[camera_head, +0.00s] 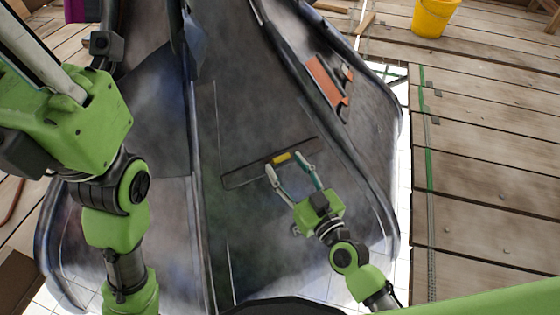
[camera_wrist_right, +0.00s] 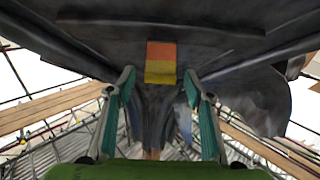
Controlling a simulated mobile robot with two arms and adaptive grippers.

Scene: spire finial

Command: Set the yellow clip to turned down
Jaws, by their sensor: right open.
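The yellow clip (camera_head: 281,158) is a small piece on the dark spire face, at a thin dark seam line. In the right wrist view the yellow clip (camera_wrist_right: 160,72) is a flat yellow block with an orange part directly above it. My right gripper (camera_head: 288,167) is open just below the clip, its fingers pointing at it. In the wrist view its two teal-lined fingers (camera_wrist_right: 159,82) stand to either side of the clip, apart from it, with nothing between them. My left arm is at the left; its gripper does not show.
The large grey spire surface (camera_head: 250,100) fills the middle, with raised ribs on both sides. An orange patch (camera_head: 326,82) with dark fittings is on the right slope. Wooden planks (camera_head: 480,150) lie at the right, with a yellow bucket (camera_head: 434,17) at the back.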

